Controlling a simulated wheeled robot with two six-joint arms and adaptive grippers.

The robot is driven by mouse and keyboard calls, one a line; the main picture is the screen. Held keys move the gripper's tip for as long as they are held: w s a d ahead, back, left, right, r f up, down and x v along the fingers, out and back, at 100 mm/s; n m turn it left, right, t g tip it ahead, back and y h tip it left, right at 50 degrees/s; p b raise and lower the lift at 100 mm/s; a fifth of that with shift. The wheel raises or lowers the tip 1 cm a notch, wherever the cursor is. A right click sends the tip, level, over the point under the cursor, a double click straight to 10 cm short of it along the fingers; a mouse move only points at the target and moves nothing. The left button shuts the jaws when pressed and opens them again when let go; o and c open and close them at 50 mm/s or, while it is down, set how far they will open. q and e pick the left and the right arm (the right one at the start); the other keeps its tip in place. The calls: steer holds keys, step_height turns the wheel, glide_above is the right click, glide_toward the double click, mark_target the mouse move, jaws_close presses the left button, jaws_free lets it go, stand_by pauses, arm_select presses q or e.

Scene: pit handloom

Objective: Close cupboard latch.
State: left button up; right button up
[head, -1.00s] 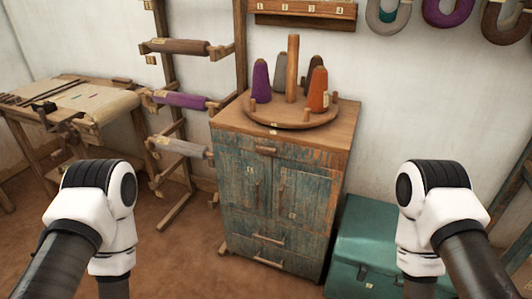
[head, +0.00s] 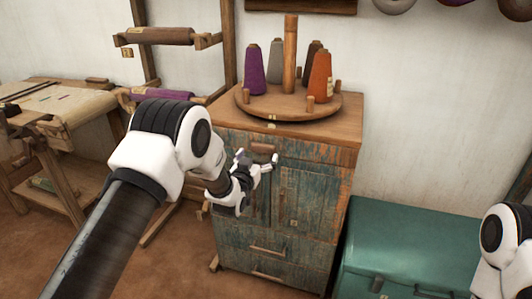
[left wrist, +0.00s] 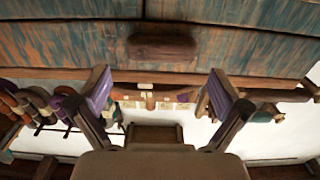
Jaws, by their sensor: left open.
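The worn blue-green wooden cupboard (head: 318,195) stands in the middle of the head view, its two doors shut. A brown wooden latch (head: 263,148) lies crosswise near the top of the doors. It also shows as a rounded block in the left wrist view (left wrist: 162,48), where the scene is upside down. My left gripper (head: 256,161) is open and empty in front of the left door, close to the latch. My right gripper is out of view.
A round tray (head: 290,112) with several yarn cones sits on the cupboard top. A teal chest (head: 410,245) stands to the right. A rack with wrapped rollers (head: 160,36) and a workbench (head: 50,98) are at the left.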

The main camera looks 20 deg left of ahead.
mark_target(262, 150)
arm_select(q)
steer(key=w, duration=0.3)
steer(key=shift+w+f, duration=0.2)
steer(key=shift+f, duration=0.05)
steer(key=shift+w+r, duration=0.1)
steer(key=shift+w, duration=0.3)
steer(key=c, duration=0.9)
